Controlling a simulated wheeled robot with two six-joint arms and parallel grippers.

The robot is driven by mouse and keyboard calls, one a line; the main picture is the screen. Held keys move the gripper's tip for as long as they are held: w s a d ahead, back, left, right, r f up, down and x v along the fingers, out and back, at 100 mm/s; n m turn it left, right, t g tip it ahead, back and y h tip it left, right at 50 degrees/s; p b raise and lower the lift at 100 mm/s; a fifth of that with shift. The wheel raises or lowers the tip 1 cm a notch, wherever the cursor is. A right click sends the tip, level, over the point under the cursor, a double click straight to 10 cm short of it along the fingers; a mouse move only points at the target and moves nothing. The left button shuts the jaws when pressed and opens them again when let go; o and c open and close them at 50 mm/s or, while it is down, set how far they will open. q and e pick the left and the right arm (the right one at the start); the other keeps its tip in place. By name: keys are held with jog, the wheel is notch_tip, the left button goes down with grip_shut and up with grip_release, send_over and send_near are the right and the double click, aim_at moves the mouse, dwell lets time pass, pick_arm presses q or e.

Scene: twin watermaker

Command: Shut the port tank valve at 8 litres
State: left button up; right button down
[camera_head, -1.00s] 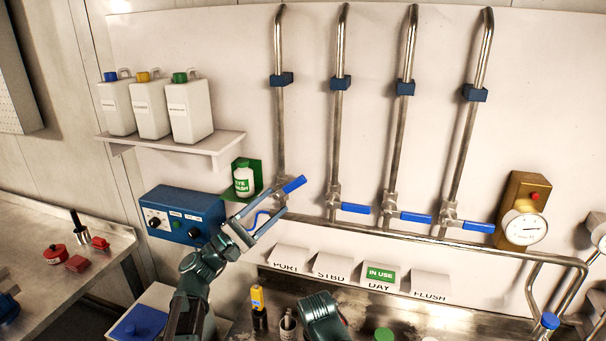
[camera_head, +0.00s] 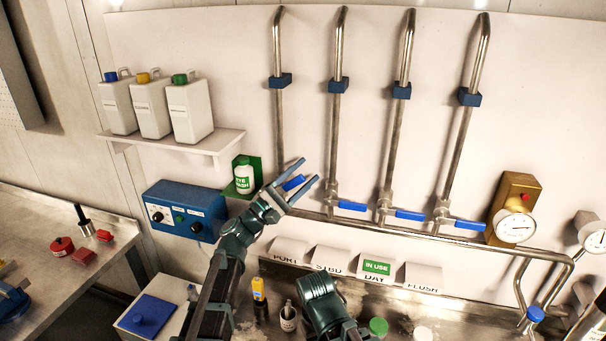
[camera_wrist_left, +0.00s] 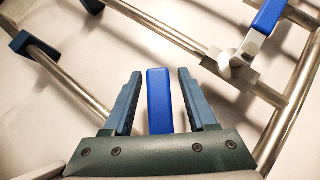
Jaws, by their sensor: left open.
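The port valve's blue lever (camera_head: 293,183) slants up to the right on the leftmost pipe, above the PORT card (camera_head: 291,251). My left gripper (camera_head: 310,169) is open around this lever. In the left wrist view the lever (camera_wrist_left: 159,102) stands between my two open fingers (camera_wrist_left: 160,74), with a gap on each side. The port valve's body is hidden behind my gripper in the head view. The other three levers, such as the STBD one (camera_head: 352,206), lie nearly level. A dark green link of my right arm shows at the bottom; its fingers do not.
A brass-coloured box with a round gauge (camera_head: 516,228) is on the wall at right; its reading is too small to tell. A green IN USE tag (camera_head: 377,267) is on the DAY card. A blue control box (camera_head: 186,212) and eyewash bottle (camera_head: 244,177) are left of my gripper.

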pick_arm(q)
grip_shut()
dwell(1.3)
